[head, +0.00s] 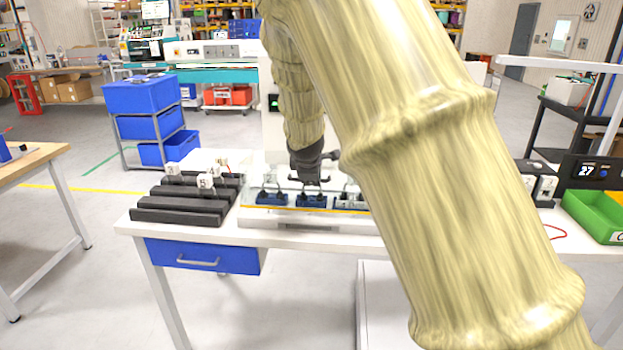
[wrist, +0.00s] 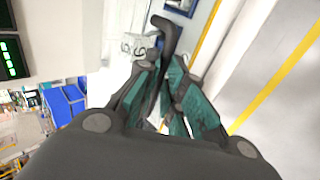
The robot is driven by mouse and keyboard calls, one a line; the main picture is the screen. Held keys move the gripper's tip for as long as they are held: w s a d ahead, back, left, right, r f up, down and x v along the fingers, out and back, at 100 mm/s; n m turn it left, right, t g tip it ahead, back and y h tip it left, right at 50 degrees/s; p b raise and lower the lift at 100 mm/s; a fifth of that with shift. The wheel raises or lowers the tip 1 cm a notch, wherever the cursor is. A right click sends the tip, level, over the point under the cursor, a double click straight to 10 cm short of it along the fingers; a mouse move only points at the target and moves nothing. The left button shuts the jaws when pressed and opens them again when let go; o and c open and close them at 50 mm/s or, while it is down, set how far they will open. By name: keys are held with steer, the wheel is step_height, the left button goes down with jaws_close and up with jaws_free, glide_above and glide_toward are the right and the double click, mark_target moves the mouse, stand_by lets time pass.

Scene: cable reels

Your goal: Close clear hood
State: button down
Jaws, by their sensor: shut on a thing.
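The clear hood (head: 252,172) is a see-through cover at the fixture on the white table, with an orange strip along its front edge. Its outline is faint, so its exact angle is hard to tell. Blue blocks (head: 311,201) with dark clips show in the fixture. My gripper (head: 314,180) is over the fixture, pointing down. In the wrist view its teal-lined fingers (wrist: 167,75) are shut around a dark bent bar (wrist: 169,38), which looks like the hood's handle. My arm hides the fixture's right part.
A black ribbed rack (head: 180,216) with white numbered blocks (head: 205,181) stands left of the fixture. A green bin (head: 597,215) and a display reading 27 (head: 587,171) are at the right. A blue drawer (head: 203,257) hangs below the tabletop. The floor in front is clear.

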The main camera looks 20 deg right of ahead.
steer(key=c, duration=1.5)
jaws_free()
steer(key=shift+d+f, duration=0.15)
steer(key=v, duration=1.2)
